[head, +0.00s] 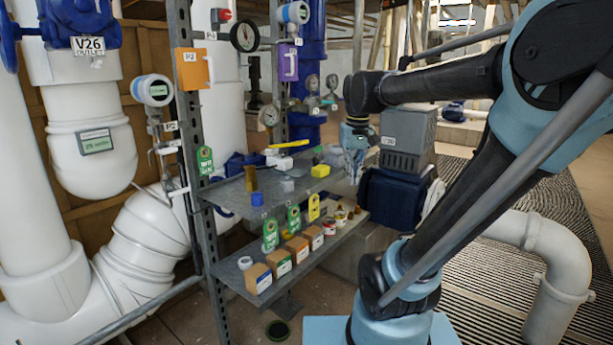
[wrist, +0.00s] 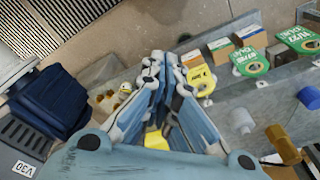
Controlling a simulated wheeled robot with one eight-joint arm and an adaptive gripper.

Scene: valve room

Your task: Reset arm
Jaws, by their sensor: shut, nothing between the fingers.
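My gripper (head: 356,165) hangs at the end of my arm, pointing down at the right end of the shelf rack in the head view. In the wrist view my gripper (wrist: 164,62) fills the middle, its blue and grey fingers drawn together with nothing held. A yellow block (head: 320,170) lies on the upper shelf (head: 232,195), left of my gripper and apart from it in the head view. My arm is stretched out and bent at the elbow. The exact gap between the fingertips and the shelf cannot be told.

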